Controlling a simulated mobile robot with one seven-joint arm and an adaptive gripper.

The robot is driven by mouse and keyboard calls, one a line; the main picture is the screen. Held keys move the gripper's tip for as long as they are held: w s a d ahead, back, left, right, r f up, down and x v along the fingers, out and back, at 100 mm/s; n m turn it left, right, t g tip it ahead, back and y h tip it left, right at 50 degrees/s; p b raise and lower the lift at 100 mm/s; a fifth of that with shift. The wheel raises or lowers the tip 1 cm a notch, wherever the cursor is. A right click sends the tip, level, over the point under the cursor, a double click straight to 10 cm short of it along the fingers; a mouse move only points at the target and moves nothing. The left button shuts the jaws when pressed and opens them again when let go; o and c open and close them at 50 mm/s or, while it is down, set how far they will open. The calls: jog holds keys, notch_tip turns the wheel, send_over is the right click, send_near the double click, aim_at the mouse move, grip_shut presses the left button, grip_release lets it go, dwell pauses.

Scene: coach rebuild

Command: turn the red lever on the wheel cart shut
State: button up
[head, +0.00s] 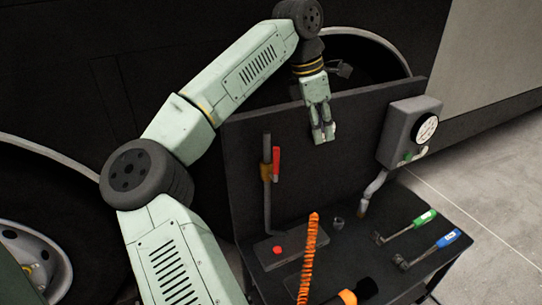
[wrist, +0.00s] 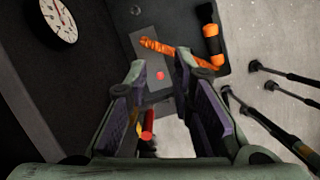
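The red lever (head: 276,163) stands upright beside a grey vertical pipe (head: 267,147), on a brass valve body (head: 266,172), in front of the wheel cart's black back panel (head: 238,165). My gripper (head: 323,134) is up and to the right of the lever, near the panel's top edge, and apart from the lever. In the wrist view my gripper (wrist: 160,68) is open, with nothing held between its fingers. The red lever also shows there (wrist: 148,124), low between the fingers and farther off, partly hidden by the left finger.
A gauge box (head: 401,130) is fixed at the panel's right. The cart top holds a red button (head: 277,250) on a grey plate, an orange coiled piece (head: 309,255), a black-and-orange torch (head: 350,297), and green-handled (head: 424,218) and blue-handled (head: 448,238) tools. A vehicle stands behind.

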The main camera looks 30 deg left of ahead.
aim_at(276, 171)
jog(key=s+a, duration=0.1)
jog(key=a, duration=0.2)
jog(key=s+a+n+g+y, duration=0.1)
jog(key=s+a, duration=0.1)
jog(key=s+a+g+y, duration=0.1)
jog(key=a, duration=0.2)
jog(key=shift+s+a+f+n, duration=0.3)
jog(key=shift+s, duration=0.1)
jog(key=shift+s+a+f, duration=0.1)
jog(key=shift+a+f, duration=0.05)
jog(key=shift+f, duration=0.1)
notch_tip(276, 171, down, 10)
jog(key=shift+f+p, duration=0.15)
jog(key=shift+p, duration=0.9)
grip_shut()
